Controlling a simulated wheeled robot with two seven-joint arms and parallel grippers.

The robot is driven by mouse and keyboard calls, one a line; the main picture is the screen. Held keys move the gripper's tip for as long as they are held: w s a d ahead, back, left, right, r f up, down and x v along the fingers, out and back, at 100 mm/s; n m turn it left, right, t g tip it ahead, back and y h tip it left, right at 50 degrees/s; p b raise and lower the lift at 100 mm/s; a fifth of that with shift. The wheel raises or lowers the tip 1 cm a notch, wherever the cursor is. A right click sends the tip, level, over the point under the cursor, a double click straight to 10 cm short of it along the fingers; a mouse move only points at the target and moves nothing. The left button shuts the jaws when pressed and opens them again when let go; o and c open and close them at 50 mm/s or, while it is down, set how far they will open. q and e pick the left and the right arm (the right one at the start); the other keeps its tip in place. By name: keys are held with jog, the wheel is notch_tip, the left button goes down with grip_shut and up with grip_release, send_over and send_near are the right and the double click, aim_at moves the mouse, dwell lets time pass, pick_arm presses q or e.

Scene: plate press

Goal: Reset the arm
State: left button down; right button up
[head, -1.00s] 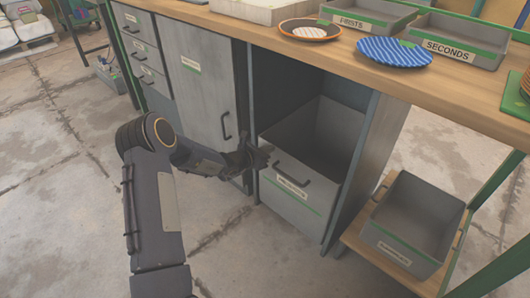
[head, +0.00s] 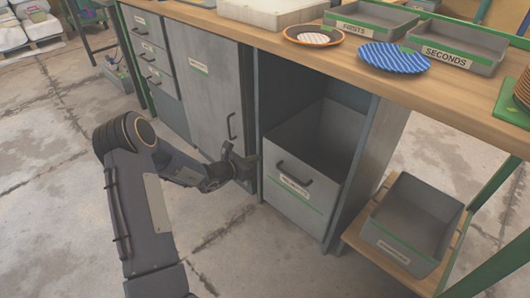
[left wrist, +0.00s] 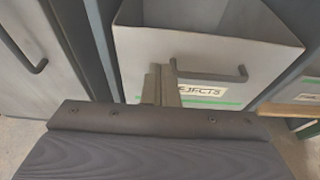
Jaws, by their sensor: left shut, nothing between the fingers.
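My left gripper (head: 243,165) is shut and empty. In the head view it is just left of the grey rejects bin (head: 305,190), in front of the edge of the cupboard door. In the left wrist view the closed fingers (left wrist: 162,84) stand in front of the bin's front panel, which bears a handle (left wrist: 212,77) and a partly hidden label reading "EJECTS". The fingers look apart from the handle in the head view. The bin is pulled partly out of its bay and looks empty. My right gripper is not in view.
The workbench top (head: 455,88) holds a blue striped plate (head: 393,56), an orange-rimmed plate (head: 313,36), a FIRSTS tray (head: 370,18) and a SECONDS tray (head: 455,45). A grey bin (head: 412,222) stands on a low wooden shelf at right. Open floor lies in front.

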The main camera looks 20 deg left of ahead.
pick_arm(q)
jog(key=s+d+r+m+g+h, duration=0.3)
jog(key=s+d+r+m, duration=0.4)
jog(key=s+r+m, duration=0.25)
jog(key=s+d+r+m+g+h, duration=0.25)
jog(key=s+d+r+m, duration=0.35)
jog(key=s+r+m, duration=0.4)
jog(key=s+m+g+y, duration=0.2)
jog(key=s+m+y, duration=0.7)
jog(key=s, duration=1)
notch_tip(320, 180, up, 32)
jog(key=a+m+h+p, duration=0.1)
jog(key=m+h+p, duration=0.1)
jog(key=p, duration=3.1)
jog(key=shift+f, duration=0.15)
